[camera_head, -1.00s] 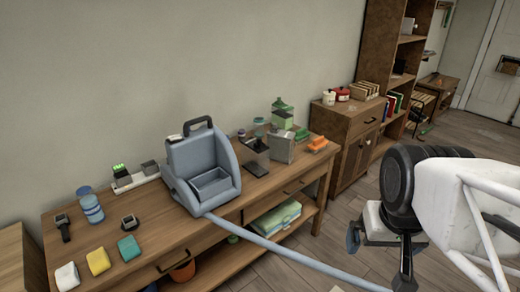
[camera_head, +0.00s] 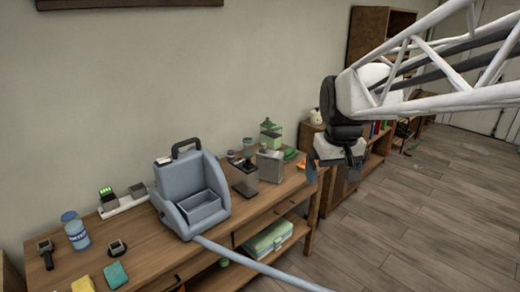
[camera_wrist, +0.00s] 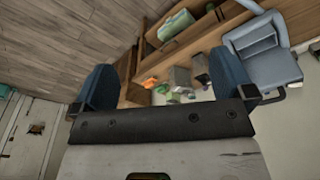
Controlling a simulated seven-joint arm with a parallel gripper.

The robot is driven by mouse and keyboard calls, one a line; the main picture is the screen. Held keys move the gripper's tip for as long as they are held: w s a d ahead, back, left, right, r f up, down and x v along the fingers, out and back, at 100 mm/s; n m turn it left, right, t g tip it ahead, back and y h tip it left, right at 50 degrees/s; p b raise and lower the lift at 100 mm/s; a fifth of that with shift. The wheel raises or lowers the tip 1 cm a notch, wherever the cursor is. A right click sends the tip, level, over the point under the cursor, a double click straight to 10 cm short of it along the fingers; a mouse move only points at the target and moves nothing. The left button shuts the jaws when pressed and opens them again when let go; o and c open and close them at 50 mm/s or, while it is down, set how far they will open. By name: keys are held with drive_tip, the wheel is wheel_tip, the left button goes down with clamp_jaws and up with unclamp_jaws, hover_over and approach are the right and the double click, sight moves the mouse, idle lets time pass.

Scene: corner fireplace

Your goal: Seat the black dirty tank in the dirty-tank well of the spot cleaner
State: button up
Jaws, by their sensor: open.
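The blue-grey spot cleaner (camera_head: 183,180) stands on the wooden bench, with an open, empty-looking recess (camera_head: 202,206) in its front. I cannot tell for certain that this is the dirty-tank well. A dark see-through tank with a black top (camera_head: 244,180), likely the dirty tank, stands on the bench just right of the cleaner. My gripper (camera_head: 334,172) is in the air right of the bench, open and empty, well apart from the tank. In the wrist view, the blue fingers (camera_wrist: 163,84) are spread wide, and the cleaner (camera_wrist: 268,65) is at the upper right.
A grey canister (camera_head: 270,164) and a green-topped container (camera_head: 270,134) stand close to the dark tank. A blue hose (camera_head: 260,268) runs from the cleaner across the bench front. A blue bottle (camera_head: 75,232) stands at left. Open floor (camera_head: 430,220) lies at right.

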drive_tip(key=w+a+n, duration=0.1)
drive_tip(key=w+a, duration=0.1)
drive_tip(key=w, duration=0.5)
drive_tip(key=w+a+n, duration=0.1)
drive_tip(key=w+a, duration=0.2)
drive_tip(key=w, duration=0.4)
drive_tip(key=n+g, duration=0.2)
drive_tip(key=n, duration=0.3)
hover_over(241, 162)
drive_tip(key=f, duration=2.4)
drive_tip(key=shift+s+d, duration=0.15)
drive_tip(key=shift+s, duration=0.15)
drive_tip(key=shift+w+a+f, duration=0.2)
drive_tip(key=shift+a+f, duration=0.05)
drive_tip(key=shift+f, duration=0.2)
drive_tip(key=shift+f, duration=1.3)
